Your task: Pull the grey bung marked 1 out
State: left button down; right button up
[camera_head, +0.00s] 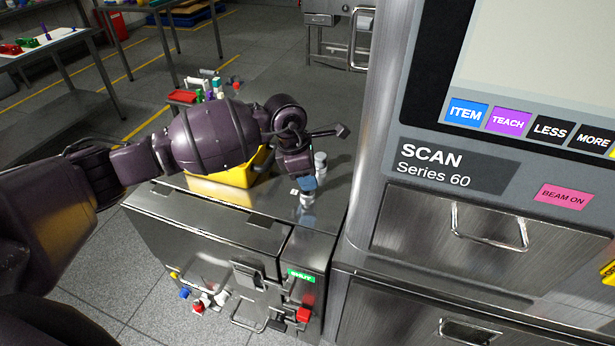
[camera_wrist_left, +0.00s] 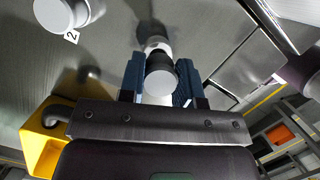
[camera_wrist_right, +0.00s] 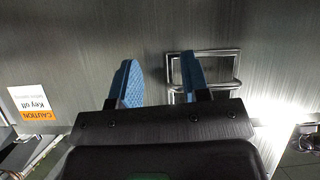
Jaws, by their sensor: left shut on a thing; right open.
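My left gripper (camera_head: 308,183) points down over the steel cabinet top, its blue fingers shut on a small grey bung (camera_head: 307,200). In the left wrist view the bung (camera_wrist_left: 161,80) sits between the two fingers, its round pale end towards the camera. Its number cannot be read. A second grey bung (camera_wrist_left: 66,12) stands beside a tag marked 2 (camera_wrist_left: 71,37); in the head view a grey cylinder (camera_head: 320,162) stands just behind the gripper. My right gripper (camera_wrist_right: 158,74) is open and empty, facing a steel panel with a handle (camera_wrist_right: 208,72).
A yellow bin (camera_head: 225,190) stands on the cabinet top (camera_head: 270,218), behind my left arm. The scanner (camera_head: 430,160) rises close on the right. A green SHUT label (camera_head: 301,275) and a red knob (camera_head: 304,314) are on the cabinet front.

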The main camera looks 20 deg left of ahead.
pick_arm(q)
jog(key=shift+r+p, duration=0.55)
jog(key=shift+r, duration=0.7)
